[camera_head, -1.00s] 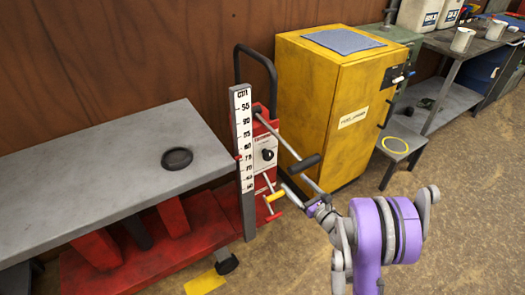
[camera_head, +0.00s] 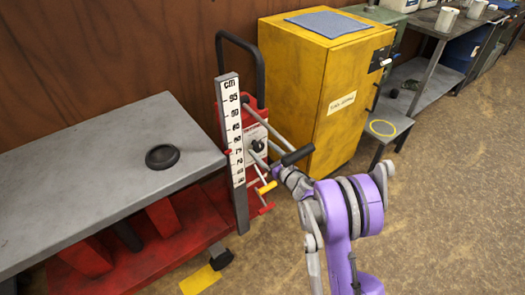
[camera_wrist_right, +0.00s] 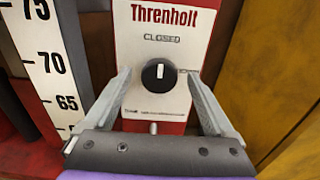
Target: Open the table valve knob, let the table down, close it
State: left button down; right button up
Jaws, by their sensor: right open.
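The black valve knob (camera_wrist_right: 159,75) sits on the white "Threnholt" panel of the red lift unit. Its white mark points up to "CLOSED". In the head view the knob (camera_head: 258,146) is partly behind my arm. My right gripper (camera_wrist_right: 158,86) is open, with its fingers on either side of the knob and apart from it; in the head view its tips (camera_head: 268,165) are hard to make out. The grey table (camera_head: 90,180) stands raised at left on a red base, beside a cm scale (camera_head: 233,130) with a small red marker partway up. My left gripper is not in view.
A yellow cabinet (camera_head: 300,90) stands right of the lift. A black round dish (camera_head: 162,157) lies on the table. The floor at right is clear.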

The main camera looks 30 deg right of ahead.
jog(key=shift+w, duration=0.25)
jog(key=c, duration=1.4)
jog(key=shift+o, duration=0.2)
